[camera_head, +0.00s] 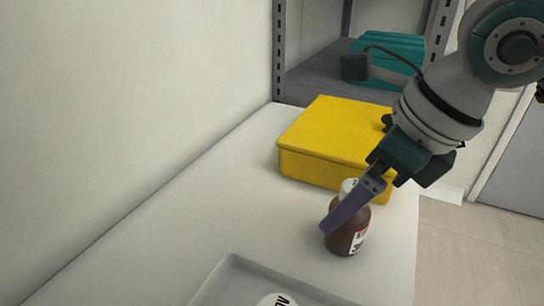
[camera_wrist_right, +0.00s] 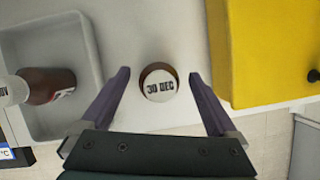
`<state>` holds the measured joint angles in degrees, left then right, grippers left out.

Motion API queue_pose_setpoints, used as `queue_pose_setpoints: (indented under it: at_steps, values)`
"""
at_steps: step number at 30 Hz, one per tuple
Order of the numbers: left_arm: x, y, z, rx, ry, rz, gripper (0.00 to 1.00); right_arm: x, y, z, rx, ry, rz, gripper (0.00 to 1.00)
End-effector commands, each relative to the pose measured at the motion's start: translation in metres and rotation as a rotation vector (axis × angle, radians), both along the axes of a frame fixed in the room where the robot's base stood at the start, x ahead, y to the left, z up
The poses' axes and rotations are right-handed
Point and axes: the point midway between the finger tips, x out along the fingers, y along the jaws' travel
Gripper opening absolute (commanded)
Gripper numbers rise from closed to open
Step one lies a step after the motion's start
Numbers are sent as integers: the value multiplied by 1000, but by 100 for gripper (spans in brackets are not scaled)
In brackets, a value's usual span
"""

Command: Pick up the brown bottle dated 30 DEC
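The brown bottle (camera_head: 347,232) stands upright on the white table and has a white cap and a white label. In the right wrist view its cap (camera_wrist_right: 159,85) reads "30 DEC". My right gripper (camera_wrist_right: 160,85) is open, with one purple finger on each side of this bottle and visible gaps between. In the head view a finger of the right gripper (camera_head: 347,212) covers part of the bottle. A second brown bottle (camera_wrist_right: 50,86) lies on its side in the grey tray (camera_wrist_right: 96,58); its cap lettering is cut off. My left gripper is out of view.
A yellow box (camera_head: 325,135) stands close behind the bottle. The tray (camera_head: 232,270) is at the front of the table. A grey shelf (camera_head: 310,75) with a teal crate (camera_head: 385,60) stands at the back. The left of the table is clear.

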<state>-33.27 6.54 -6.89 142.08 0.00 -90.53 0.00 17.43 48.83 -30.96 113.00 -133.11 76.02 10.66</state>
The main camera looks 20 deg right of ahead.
Motion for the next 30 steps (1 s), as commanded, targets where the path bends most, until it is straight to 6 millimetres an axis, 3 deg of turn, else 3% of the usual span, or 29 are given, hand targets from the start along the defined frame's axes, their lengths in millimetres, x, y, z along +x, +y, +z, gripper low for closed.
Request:
queue_pose_setpoints:
  at_steps: [2,24,30]
  values:
    - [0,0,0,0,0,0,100,0,0,0,0,0,0,84]
    - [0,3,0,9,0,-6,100,0,0,0,0,0,-1,1]
    - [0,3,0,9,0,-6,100,0,0,1,0,-1,0,0]
